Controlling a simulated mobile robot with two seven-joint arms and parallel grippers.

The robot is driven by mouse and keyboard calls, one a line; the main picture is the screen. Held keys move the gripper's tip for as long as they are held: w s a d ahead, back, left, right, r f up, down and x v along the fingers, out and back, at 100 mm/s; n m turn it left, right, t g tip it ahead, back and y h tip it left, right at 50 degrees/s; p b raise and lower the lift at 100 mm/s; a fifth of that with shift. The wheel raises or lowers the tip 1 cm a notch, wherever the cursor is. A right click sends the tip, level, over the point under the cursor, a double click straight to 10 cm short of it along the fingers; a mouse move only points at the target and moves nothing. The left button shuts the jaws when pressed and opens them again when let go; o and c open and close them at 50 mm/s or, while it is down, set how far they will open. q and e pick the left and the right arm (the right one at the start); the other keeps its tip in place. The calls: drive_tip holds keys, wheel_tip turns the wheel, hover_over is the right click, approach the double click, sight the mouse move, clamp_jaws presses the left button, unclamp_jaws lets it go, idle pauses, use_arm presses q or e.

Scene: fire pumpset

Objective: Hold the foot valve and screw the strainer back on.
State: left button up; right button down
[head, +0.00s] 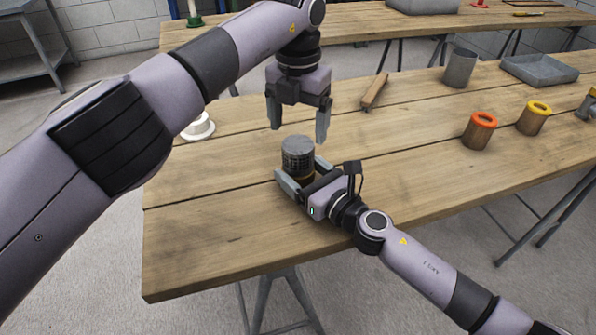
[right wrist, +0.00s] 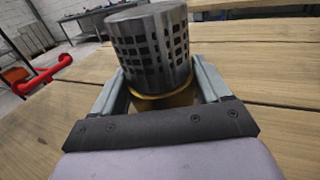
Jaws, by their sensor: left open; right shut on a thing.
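The strainer (head: 298,154) is a grey metal cylinder with rows of slots. It sits upright on top of the foot valve (head: 301,183), whose brass-coloured body shows just below it. In the right wrist view the strainer (right wrist: 150,50) and the brass foot valve (right wrist: 166,100) are close up; how far they are threaded together I cannot tell. My right gripper (head: 297,182) is shut on the foot valve, low at the table. My left gripper (head: 298,134) is open and empty, pointing down above and slightly behind the strainer. The valve's lower part is hidden by my right gripper.
On the same wooden table (head: 210,250) are a white round part (head: 199,126), a wooden-handled tool (head: 375,91), a grey cup (head: 460,68), a grey tray (head: 540,69), an orange-topped cylinder (head: 480,131) and a yellow-topped one (head: 533,118). The front left is clear.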

sight(298, 144)
use_arm(q)
wheel_tip(298, 144, down, 8)
drive_tip(key=shift+r, duration=0.15)
idle(0.3)
drive_tip(key=c, duration=1.1)
drive_tip(key=shift+o, duration=0.2)
drive_tip(key=m, duration=0.9)
drive_tip(key=shift+m, duration=0.4)
drive_tip(key=o, duration=1.2)
